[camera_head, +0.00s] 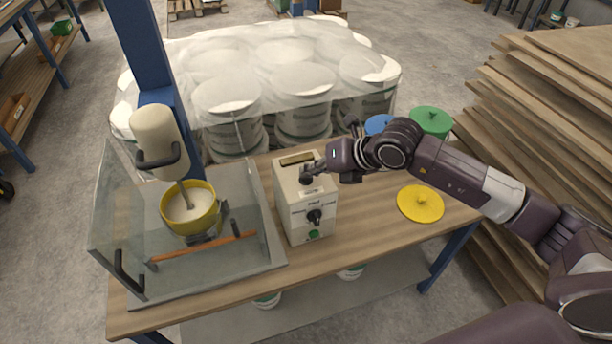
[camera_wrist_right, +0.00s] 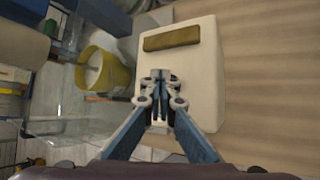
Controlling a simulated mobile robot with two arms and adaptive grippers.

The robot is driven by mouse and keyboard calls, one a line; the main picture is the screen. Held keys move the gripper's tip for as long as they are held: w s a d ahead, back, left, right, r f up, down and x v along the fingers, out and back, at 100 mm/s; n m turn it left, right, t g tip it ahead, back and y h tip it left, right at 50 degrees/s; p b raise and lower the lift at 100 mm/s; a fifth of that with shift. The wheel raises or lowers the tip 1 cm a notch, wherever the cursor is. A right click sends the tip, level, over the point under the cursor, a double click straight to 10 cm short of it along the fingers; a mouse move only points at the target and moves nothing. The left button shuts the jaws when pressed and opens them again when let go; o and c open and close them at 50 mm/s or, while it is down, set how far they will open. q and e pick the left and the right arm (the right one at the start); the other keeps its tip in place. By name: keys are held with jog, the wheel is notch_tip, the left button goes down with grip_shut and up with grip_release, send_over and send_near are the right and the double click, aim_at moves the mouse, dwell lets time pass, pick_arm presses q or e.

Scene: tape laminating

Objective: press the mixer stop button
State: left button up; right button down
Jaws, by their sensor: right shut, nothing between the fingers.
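The mixer's control box (camera_head: 291,212) is a cream-white box standing upright on the wooden table. It has a dark knob and a green button (camera_head: 314,235) low on its front, and a brown strip (camera_head: 298,159) on top. My right gripper (camera_head: 306,177) is shut and empty, its fingertips over the upper front part of the box. I cannot tell whether they touch it. In the right wrist view the fingers (camera_wrist_right: 161,82) cover part of the box (camera_wrist_right: 208,75); a stop button cannot be made out. The mixer (camera_head: 158,135) stands to the left, its shaft in a yellow bowl (camera_head: 203,207). My left gripper is not in view.
A clear guard (camera_head: 110,215) with a black handle stands around the bowl. Yellow (camera_head: 421,204), green (camera_head: 430,120) and blue lids lie right of the box. Wrapped buckets (camera_head: 228,100) stand behind; stacked boards (camera_head: 550,110) are at right.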

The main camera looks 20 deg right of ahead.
aim_at(309, 179)
jog(key=shift+r+p, duration=0.4)
jog(key=shift+r, duration=0.45)
jog(key=shift+r+p, duration=1.35)
jog(key=shift+r, duration=1.2)
